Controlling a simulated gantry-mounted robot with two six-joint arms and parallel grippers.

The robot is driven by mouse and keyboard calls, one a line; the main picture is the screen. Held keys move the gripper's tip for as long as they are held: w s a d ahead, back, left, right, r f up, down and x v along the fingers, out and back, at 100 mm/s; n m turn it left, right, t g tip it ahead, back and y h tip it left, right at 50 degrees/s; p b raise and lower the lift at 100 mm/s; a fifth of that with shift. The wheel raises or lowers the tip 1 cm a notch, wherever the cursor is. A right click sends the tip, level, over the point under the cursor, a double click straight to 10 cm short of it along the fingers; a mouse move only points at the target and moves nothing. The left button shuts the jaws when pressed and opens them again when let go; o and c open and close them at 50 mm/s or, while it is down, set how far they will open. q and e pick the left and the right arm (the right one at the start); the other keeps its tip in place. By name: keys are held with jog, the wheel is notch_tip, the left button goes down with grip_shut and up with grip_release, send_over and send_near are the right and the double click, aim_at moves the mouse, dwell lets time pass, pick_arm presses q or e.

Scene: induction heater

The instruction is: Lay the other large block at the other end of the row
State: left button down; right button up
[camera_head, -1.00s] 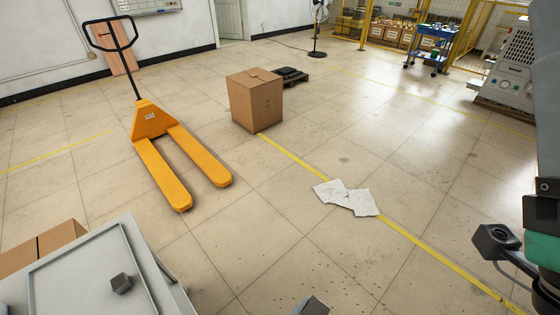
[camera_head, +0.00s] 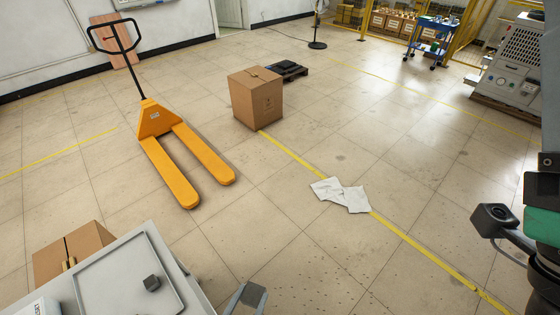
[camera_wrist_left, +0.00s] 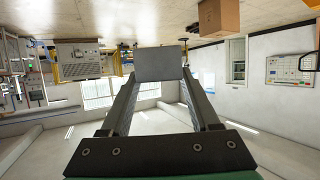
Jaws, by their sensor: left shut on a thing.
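My left gripper (camera_wrist_left: 160,75) is shut on a grey block (camera_wrist_left: 160,64), gripped between the two fingertips in the left wrist view. In the head view the same block (camera_head: 254,294) shows at the bottom edge, to the right of the grey cabinet (camera_head: 195,290) and apart from it. A small dark block (camera_head: 152,283) sits on the framed panel (camera_head: 115,285) on the cabinet's top. The rest of any row is not visible. My right gripper is out of view; only part of my right arm shows at the right edge.
A cardboard box (camera_head: 72,252) stands behind the cabinet at the left. An orange pallet truck (camera_head: 185,165), a large carton (camera_head: 256,100) and white papers (camera_head: 340,194) are on the floor beyond. The floor between the papers and the cabinet is clear.

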pick_arm(q)
jog(key=s+a+r+n+y+p, duration=0.2)
jog(key=a+r+p, duration=0.4)
jog(key=r+p, duration=0.2)
jog(key=s+a+r+n+t+y+p, duration=0.1)
jog(key=s+a+r+y+p, duration=0.1)
jog(key=a+r+p, duration=0.4)
notch_tip(320, 180, up, 3)
jog(key=p, duration=0.2)
jog(key=shift+s+a+f+n+y+p, duration=0.2)
jog(key=shift+s+a+n+y+p, duration=0.1)
jog(key=shift+s+a+n, duration=0.1)
